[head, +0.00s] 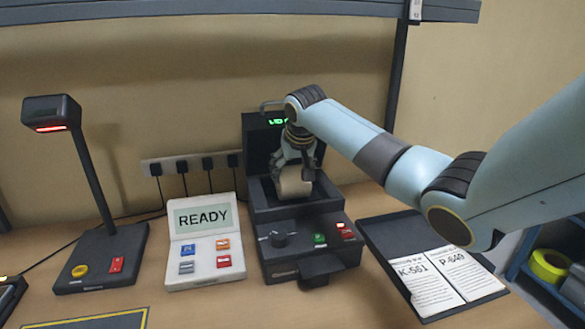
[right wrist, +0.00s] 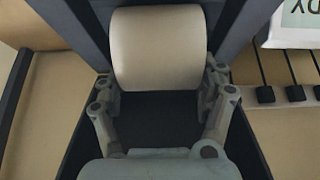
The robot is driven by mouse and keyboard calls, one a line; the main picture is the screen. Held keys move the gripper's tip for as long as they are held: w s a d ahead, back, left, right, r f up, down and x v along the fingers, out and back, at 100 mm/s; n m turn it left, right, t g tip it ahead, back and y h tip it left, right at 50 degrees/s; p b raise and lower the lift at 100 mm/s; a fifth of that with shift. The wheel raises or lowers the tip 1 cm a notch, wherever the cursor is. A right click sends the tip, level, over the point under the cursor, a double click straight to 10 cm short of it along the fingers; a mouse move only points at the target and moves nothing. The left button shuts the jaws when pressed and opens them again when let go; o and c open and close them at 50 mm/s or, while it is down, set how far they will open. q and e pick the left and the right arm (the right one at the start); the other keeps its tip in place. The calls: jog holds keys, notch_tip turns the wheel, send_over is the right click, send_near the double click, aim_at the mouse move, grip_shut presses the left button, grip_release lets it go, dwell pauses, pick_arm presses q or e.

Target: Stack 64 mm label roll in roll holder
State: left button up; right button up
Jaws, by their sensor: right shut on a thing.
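The label roll (head: 293,184) is a pale cylinder, held at the holder of the dark label printer (head: 309,247) in the head view. In the right wrist view the roll (right wrist: 158,48) lies crosswise between the dark side walls of the roll holder (right wrist: 235,35). My right gripper (head: 296,167) reaches down over the printer and is shut on the roll. Its fingers also show in the right wrist view (right wrist: 160,88), one at each end of the roll. Whether the roll rests on the holder's floor is hidden. My left gripper is not in view.
A white box reading READY (head: 203,238) stands left of the printer, and a scanner on a stand (head: 100,215) further left. A power strip (head: 190,163) runs along the wall behind. A shelf (head: 240,10) spans the top.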

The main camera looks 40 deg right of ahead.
jog(key=shift+f, duration=0.15)
jog(key=o, duration=1.7)
jog(key=shift+c, duration=0.2)
jog(key=shift+r, duration=0.4)
jog(key=v, duration=1.1)
jog(key=shift+s+r, duration=0.25)
jog(key=shift+r, duration=0.05)
jog(key=shift+a, duration=0.1)
jog(key=shift+f, duration=0.1)
